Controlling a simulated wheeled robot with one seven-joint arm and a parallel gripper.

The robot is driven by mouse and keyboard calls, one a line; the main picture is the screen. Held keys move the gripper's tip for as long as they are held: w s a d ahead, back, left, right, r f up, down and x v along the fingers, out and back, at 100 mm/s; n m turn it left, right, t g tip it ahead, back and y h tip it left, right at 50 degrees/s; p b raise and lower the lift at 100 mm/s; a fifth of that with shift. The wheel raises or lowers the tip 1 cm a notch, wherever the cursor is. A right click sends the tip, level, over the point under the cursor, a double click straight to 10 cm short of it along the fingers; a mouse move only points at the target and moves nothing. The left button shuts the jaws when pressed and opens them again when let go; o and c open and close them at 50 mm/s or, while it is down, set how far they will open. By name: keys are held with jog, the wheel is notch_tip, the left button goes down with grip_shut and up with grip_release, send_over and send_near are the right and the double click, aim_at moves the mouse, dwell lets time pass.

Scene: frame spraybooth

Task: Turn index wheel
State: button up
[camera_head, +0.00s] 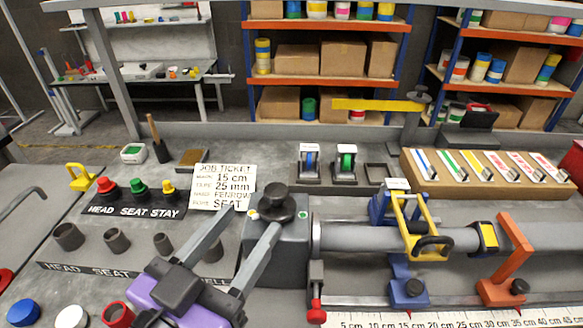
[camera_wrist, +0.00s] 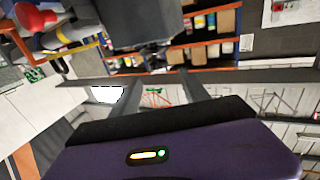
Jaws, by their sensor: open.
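A black round knob (camera_head: 277,205), which looks like the index wheel, sits on top of a grey box (camera_head: 285,250) at the left end of a horizontal grey tube (camera_head: 365,238). Coloured dots mark the box top. My purple gripper (camera_head: 252,219) comes in from the lower left with its two grey fingers spread. Its fingertips are near the box's left side and the knob, and nothing shows between them. I cannot tell whether a finger touches the box. In the wrist view the open fingers (camera_wrist: 161,72) point toward a dark block (camera_wrist: 143,24) at the top.
A job ticket (camera_head: 222,186) stands behind the fingers. Red, green and yellow buttons (camera_head: 138,190) and several dark cups (camera_head: 116,241) are to the left. A blue clamp (camera_head: 408,290), a yellow-handled carriage (camera_head: 415,225) and an orange bracket (camera_head: 505,270) crowd the tube at right. A ruler (camera_head: 450,319) runs along the front.

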aim_at(270, 198)
jog(key=shift+w+d, duration=0.4)
jog(key=shift+w, duration=0.2)
jog(key=shift+p+x, duration=0.5)
jog(key=shift+x, duration=3.1)
grip_shut()
